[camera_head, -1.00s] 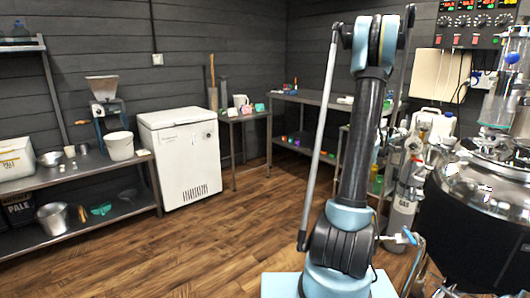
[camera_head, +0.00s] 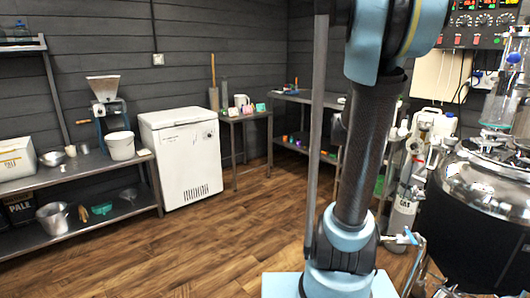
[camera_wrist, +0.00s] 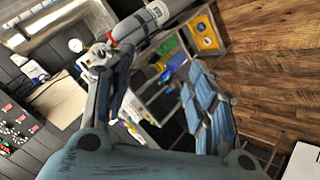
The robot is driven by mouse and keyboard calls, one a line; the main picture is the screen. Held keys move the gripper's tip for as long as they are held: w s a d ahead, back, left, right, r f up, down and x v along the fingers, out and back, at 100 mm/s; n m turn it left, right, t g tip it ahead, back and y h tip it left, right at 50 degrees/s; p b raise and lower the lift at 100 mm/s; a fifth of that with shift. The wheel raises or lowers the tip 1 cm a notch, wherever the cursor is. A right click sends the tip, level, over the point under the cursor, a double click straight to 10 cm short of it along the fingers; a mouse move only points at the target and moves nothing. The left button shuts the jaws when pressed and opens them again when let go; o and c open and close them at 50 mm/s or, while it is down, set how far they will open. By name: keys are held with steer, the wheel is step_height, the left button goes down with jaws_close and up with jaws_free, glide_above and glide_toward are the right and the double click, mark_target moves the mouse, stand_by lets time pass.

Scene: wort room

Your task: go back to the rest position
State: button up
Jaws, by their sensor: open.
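In the wrist view my gripper (camera_wrist: 157,72) is open, with its two fingers well apart and nothing seen between them. The gripper is out of sight in the head view. There my arm stands nearly upright at the right of centre, and its upper end is cut off by the top edge. Behind the fingers, the wrist view is tilted and shows a grey gas cylinder (camera_wrist: 143,24) and a shelf unit with coloured items. No contact with them is visible.
A steel kettle (camera_head: 490,185) stands at the right, with the gas cylinder (camera_head: 402,208) to its left. A white chest freezer (camera_head: 182,160), a small side table (camera_head: 246,117) and a long shelf bench (camera_head: 85,180) line the back and left. The wood floor (camera_head: 190,255) is clear at the centre left.

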steer(key=s+a+f+g+y, duration=0.1)
steer(key=s+a+f+y, duration=0.1)
steer(key=s+a, duration=0.5)
steer(key=s+a+f+g+y, duration=0.1)
steer(key=s+a+f+y, duration=0.2)
steer(key=s+a+f, duration=0.2)
steer(key=s+a+f+n+g+y, duration=0.1)
steer(key=s+a+f, duration=0.3)
steer(key=s+a, duration=0.6)
steer(key=s+g+y, duration=0.1)
steer(key=s, duration=0.2)
steer(key=shift+s+a+f+y, duration=0.15)
steer(key=shift+s+f+y, duration=0.1)
steer(key=shift+y, duration=0.15)
steer(key=shift+w+f, duration=0.2)
steer(key=shift+w, duration=0.3)
